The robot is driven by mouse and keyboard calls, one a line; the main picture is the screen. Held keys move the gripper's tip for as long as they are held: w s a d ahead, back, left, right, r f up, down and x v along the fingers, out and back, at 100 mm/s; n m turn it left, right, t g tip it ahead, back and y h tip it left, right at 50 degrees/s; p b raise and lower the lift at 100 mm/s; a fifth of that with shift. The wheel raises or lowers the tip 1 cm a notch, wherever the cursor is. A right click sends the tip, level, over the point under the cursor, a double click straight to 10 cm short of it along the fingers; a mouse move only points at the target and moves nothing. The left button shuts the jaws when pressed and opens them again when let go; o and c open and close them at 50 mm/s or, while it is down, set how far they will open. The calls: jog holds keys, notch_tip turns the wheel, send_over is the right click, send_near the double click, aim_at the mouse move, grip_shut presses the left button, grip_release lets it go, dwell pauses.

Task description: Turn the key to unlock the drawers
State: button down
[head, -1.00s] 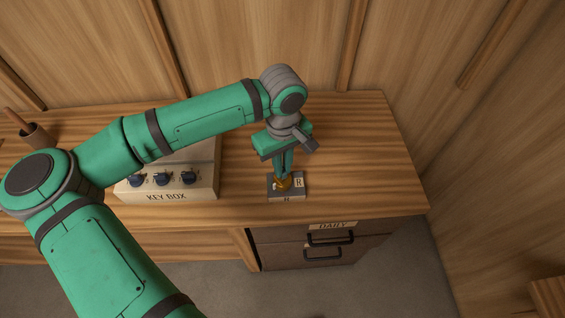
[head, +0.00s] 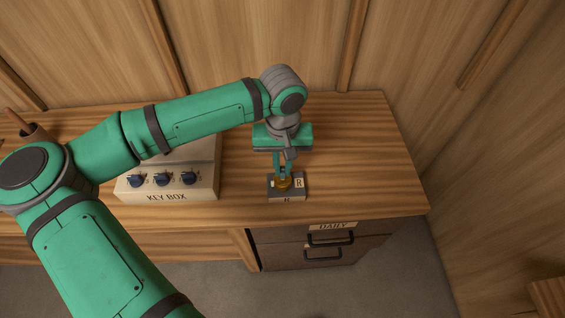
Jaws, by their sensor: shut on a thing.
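My gripper (head: 283,176) points down over the lock block (head: 289,197), a small dark block on the desk top with a pale label marked R. A brass-coloured round piece (head: 283,184) sits on the block between my fingertips. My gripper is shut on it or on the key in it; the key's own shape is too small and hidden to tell. Below the desk top are two dark drawers (head: 281,257) with black handles, both closed. The upper one carries a "DAILY" label (head: 333,226).
A pale key box (head: 205,190) with several dark knobs stands left of the lock block, partly behind my arm.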

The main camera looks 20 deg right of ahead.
jog(key=shift+m, duration=0.7)
jog(key=c, duration=1.7)
grip_release()
notch_tip(320, 180, up, 11)
